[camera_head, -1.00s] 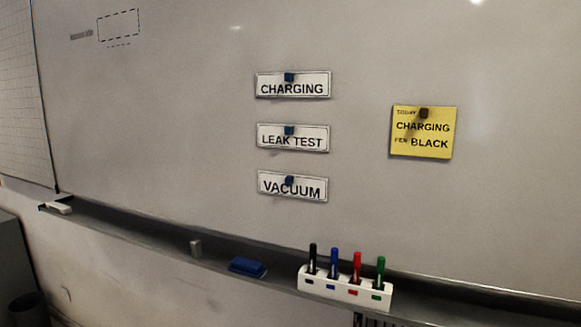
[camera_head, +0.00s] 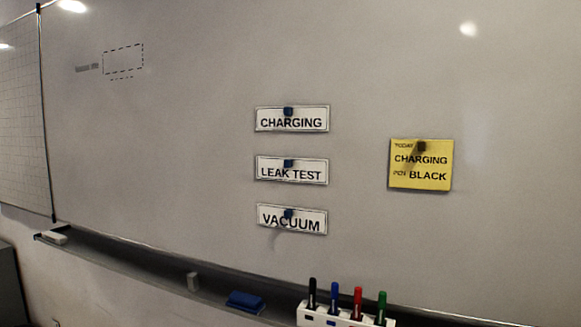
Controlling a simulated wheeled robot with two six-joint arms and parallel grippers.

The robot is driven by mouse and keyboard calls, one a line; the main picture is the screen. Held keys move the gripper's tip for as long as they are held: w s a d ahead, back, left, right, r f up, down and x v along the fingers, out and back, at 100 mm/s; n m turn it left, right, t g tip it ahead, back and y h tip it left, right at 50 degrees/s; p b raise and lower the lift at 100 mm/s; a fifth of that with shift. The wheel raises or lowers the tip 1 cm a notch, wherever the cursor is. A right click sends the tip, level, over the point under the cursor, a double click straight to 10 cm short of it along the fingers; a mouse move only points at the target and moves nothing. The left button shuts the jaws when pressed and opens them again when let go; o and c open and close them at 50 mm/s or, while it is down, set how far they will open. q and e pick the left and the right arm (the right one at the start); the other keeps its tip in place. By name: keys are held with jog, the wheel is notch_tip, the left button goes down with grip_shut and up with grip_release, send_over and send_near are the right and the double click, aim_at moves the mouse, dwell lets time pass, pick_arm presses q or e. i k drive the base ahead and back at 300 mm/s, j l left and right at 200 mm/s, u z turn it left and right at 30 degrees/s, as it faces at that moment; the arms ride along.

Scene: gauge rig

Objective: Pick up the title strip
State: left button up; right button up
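Three white title strips hang in a column on the whiteboard, each under a small dark blue magnet. The top strip reads CHARGING (camera_head: 291,123), the middle one LEAK TEST (camera_head: 291,174) and the bottom one VACUUM (camera_head: 291,224). A yellow note (camera_head: 421,168) to their right, under a dark magnet, reads "TODAY CHARGING PEN BLACK". A dashed rectangle (camera_head: 123,60) is drawn at the upper left of the whiteboard (camera_head: 200,150), with a grey mark beside it. Neither of my grippers is in view.
A ledge (camera_head: 140,262) runs below the board. A gridded panel (camera_head: 20,120) is at far left.

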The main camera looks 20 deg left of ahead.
aim_at(300, 118)
jog(key=i+j, duration=0.1)
jog(key=i, duration=0.25)
jog(key=i+u, duration=0.3)
jog(key=u, duration=0.15)
jog(key=i+u, duration=0.3)
jog(key=u, duration=0.15)
